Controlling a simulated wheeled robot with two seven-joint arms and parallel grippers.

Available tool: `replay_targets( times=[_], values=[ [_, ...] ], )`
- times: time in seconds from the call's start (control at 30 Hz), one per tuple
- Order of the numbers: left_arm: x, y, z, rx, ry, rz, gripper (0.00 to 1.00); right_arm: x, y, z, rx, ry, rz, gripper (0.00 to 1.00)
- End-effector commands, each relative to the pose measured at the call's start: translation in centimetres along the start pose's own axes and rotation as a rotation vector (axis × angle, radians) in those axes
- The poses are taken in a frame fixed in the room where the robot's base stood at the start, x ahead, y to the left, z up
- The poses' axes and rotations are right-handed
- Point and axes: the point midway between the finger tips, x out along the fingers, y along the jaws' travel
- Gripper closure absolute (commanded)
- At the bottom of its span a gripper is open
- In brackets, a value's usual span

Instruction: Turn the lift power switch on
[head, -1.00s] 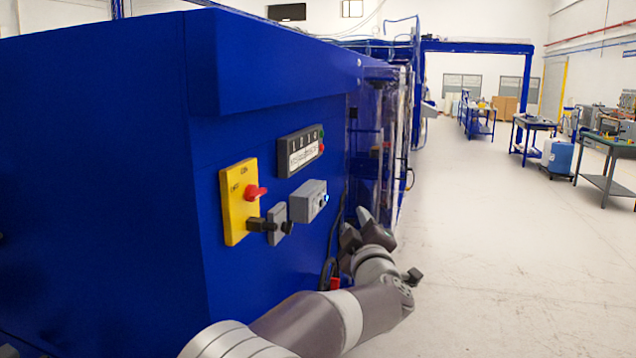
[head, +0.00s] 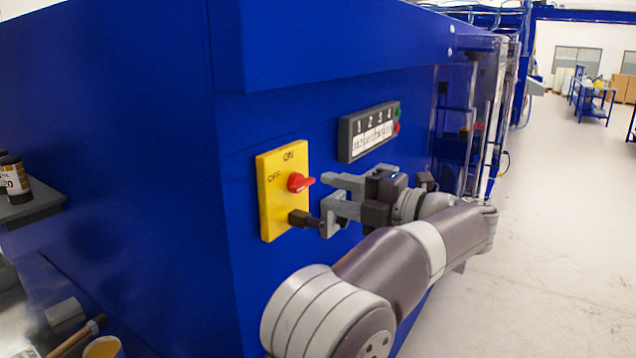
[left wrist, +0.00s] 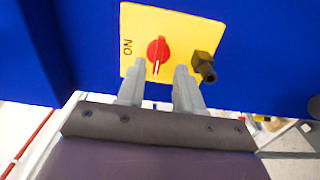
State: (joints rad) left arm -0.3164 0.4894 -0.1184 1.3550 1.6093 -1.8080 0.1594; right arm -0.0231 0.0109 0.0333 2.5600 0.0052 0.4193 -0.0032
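The lift power switch is a red knob (head: 300,182) on a yellow plate (head: 270,210) marked ON and OFF, fixed to the blue machine's side. In the head view the knob points right, away from the OFF label. My left gripper (head: 328,198) is open just right of the knob, its two grey fingers facing the plate. In the left wrist view the knob (left wrist: 158,51) shows between and beyond the fingertips (left wrist: 158,78), apart from them. A black connector (left wrist: 203,66) sticks out of the plate beside one finger. My right gripper is out of view.
A grey panel with numbers and green and red buttons (head: 369,131) is above my left gripper. The blue machine wall (head: 180,150) fills the left. A shelf with dark bottles (head: 30,205) stands at far left. Open floor (head: 560,230) lies to the right.

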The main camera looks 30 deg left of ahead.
Motion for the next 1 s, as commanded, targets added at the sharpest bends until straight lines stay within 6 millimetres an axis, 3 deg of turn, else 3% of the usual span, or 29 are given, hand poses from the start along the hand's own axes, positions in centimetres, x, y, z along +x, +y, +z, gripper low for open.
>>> replay_targets(
  times=[0.2,0.53,0.67,1.0],
  values=[
    [3.6,0.2,0.0,0.0,0.001,0.001,0.64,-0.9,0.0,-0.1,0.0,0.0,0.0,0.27],
    [4.2,0.0,0.0,0.0,-0.002,0.0,0.64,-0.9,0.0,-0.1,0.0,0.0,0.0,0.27],
    [4.2,0.0,0.0,-0.001,-0.002,0.0,1.0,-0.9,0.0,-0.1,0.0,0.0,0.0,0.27],
    [4.2,0.1,0.0,0.021,-0.001,0.0,1.0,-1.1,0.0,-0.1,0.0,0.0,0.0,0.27]
  ],
)
